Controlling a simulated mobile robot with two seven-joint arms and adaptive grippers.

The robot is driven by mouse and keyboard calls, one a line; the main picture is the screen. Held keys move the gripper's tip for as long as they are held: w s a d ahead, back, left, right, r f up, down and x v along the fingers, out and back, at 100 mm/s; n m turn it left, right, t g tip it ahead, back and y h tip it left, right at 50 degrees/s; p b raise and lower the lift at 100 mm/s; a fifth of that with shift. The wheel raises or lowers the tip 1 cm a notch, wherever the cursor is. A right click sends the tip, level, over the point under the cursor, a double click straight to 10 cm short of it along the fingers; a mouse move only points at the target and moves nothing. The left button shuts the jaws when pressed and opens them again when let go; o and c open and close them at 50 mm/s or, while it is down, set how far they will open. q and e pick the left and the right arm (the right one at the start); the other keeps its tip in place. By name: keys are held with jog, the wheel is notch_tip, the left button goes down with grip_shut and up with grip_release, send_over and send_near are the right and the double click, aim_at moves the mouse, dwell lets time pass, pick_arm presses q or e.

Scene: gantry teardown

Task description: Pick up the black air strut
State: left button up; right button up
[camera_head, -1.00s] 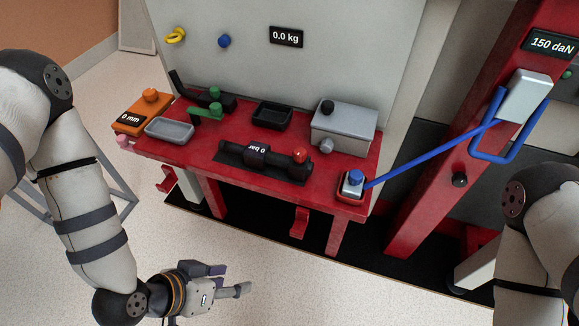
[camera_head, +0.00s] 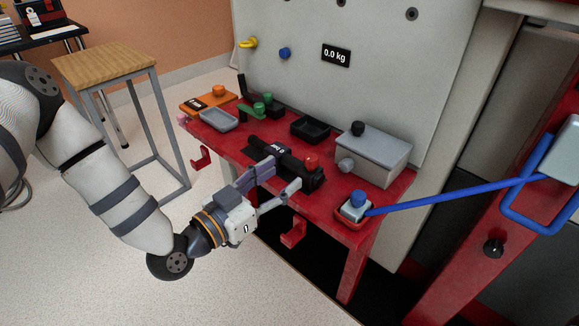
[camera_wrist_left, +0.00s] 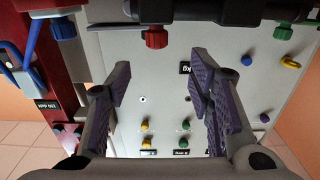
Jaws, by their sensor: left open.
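A long black cylinder-like body, which I take for the air strut (camera_head: 293,165), lies along the middle of the red bench beside a small display and a red knob (camera_head: 311,159). I cannot tell where it ends and its black holder begins. In the left wrist view a dark cylinder (camera_wrist_left: 225,11) crosses the top edge near a red knob (camera_wrist_left: 157,38). My left gripper (camera_head: 278,184) is open at the bench's front edge, its fingers covering part of the black body. In the wrist view nothing shows between its fingers (camera_wrist_left: 160,80). My right gripper is out of view.
The red bench (camera_head: 235,147) also holds a grey box (camera_head: 375,158), a black tray (camera_head: 310,127), a grey tray (camera_head: 218,120) and green-knobbed parts (camera_head: 262,104). A blue bar (camera_head: 450,196) slants across the right. A wooden-topped stand (camera_head: 105,62) is at left.

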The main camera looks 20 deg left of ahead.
aim_at(307, 160)
pick_arm(q)
jog(key=b+x, duration=0.1)
jog(key=x, duration=0.8)
jog(key=shift+w+d+f, duration=0.15)
jog(key=shift+w+d, duration=0.1)
jog(key=shift+d, duration=0.05)
grip_shut()
